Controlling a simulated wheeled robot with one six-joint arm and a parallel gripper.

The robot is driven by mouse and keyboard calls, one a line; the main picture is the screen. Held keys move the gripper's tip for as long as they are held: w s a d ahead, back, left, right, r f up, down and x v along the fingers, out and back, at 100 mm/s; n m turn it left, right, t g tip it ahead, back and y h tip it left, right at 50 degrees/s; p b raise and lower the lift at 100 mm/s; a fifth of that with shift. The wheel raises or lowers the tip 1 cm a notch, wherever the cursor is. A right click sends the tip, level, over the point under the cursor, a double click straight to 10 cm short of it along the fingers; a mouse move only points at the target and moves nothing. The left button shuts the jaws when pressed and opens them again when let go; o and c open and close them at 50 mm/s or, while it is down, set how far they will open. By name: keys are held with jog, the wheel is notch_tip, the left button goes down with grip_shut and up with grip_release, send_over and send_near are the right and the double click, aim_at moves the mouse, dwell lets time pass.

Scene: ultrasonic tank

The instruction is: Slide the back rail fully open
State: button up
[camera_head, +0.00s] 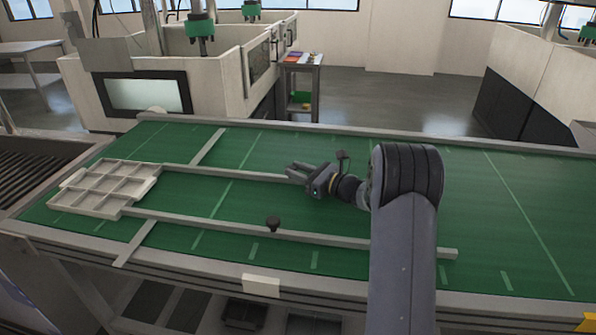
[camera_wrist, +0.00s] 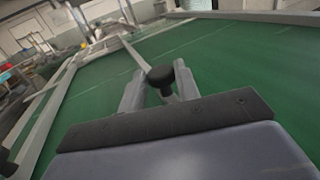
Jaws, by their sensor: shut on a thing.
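The back rail (camera_head: 225,173) is a thin grey bar lying across the green belt, running from the compartment tray at the left to my gripper. My gripper (camera_head: 295,171) is at the right part of this rail. In the wrist view, a black round knob (camera_wrist: 160,76) sits between the two grey fingers, and my gripper is shut on it. The rail (camera_wrist: 135,56) stretches away beyond the knob in that view. In the head view the knob is hidden by my gripper, and the rail's right end cannot be made out.
The front rail (camera_head: 335,238) runs roughly parallel, nearer the camera, with its own black knob (camera_head: 273,222). A pale compartment tray (camera_head: 85,212) lies at the rails' left ends. A crossbar (camera_head: 208,147) joins behind the back rail. The green belt (camera_head: 505,215) is clear at the right.

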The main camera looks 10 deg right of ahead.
grip_shut()
jog(key=shift+w+d, duration=0.1)
jog(key=shift+w, duration=0.05)
jog(key=w+d, duration=0.2)
jog(key=w, duration=0.3)
jog(key=w+d, duration=0.2)
jog(key=w, duration=0.3)
jog(key=w+d, duration=0.2)
jog(key=w, duration=0.2)
jog(key=shift+w+p, duration=0.4)
jog(key=shift+d+r, duration=0.1)
jog(key=o, duration=1)
grip_release()
